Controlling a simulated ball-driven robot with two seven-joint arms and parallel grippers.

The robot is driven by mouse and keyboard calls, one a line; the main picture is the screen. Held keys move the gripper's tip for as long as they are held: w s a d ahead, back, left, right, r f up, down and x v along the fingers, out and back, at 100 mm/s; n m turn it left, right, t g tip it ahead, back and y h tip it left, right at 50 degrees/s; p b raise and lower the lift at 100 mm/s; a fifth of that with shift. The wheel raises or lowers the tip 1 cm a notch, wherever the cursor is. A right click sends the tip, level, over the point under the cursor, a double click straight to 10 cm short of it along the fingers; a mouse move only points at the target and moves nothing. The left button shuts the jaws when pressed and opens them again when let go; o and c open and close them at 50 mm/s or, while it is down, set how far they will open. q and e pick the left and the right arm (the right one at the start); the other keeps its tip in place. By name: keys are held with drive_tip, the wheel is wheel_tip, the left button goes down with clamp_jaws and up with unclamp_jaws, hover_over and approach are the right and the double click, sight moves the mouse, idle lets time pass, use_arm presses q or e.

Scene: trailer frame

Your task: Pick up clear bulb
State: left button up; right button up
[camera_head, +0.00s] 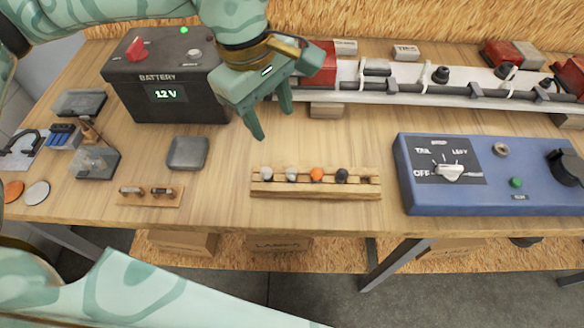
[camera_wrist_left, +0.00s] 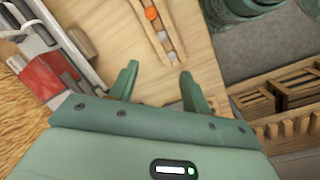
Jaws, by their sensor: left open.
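A wooden rack (camera_head: 315,190) lies near the front middle of the table. It holds a row of small bulbs: two pale grey ones, (camera_head: 267,173) and (camera_head: 292,174), at the left, then an orange bulb (camera_head: 317,174) and a dark bulb (camera_head: 342,175). The clear bulb looks to be one of the pale two; I cannot tell which. My left gripper (camera_head: 272,123) is open and empty, above the table behind the rack's left end. In the left wrist view, the rack (camera_wrist_left: 158,48) lies beyond my open fingers (camera_wrist_left: 158,72). My right gripper is not seen.
A black battery box (camera_head: 165,95) stands back left. A blue control box (camera_head: 480,200) is at the right. A white light bar (camera_head: 440,92) runs along the back. A small fuse holder (camera_head: 150,197) and grey square (camera_head: 187,153) lie left of the rack. Bare wood surrounds the rack.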

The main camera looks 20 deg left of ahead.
use_arm(q)
drive_tip(key=b, duration=0.2)
hover_over(291, 170)
drive_tip(key=a, duration=0.2)
drive_tip(key=f, duration=0.9)
drive_tip(key=shift+d+f, duration=0.25)
drive_tip(key=shift+f, duration=0.15)
drive_tip(key=shift+s+d+f, duration=0.15)
drive_tip(key=shift+f, duration=0.3)
drive_tip(key=f, duration=0.2)
drive_tip(key=d+f, duration=0.1)
drive_tip(key=f, duration=0.1)
drive_tip(key=shift+f+b, duration=0.2)
drive_tip(key=shift+b, duration=0.15)
drive_tip(key=shift+r, duration=0.1)
drive_tip(key=c, duration=0.8)
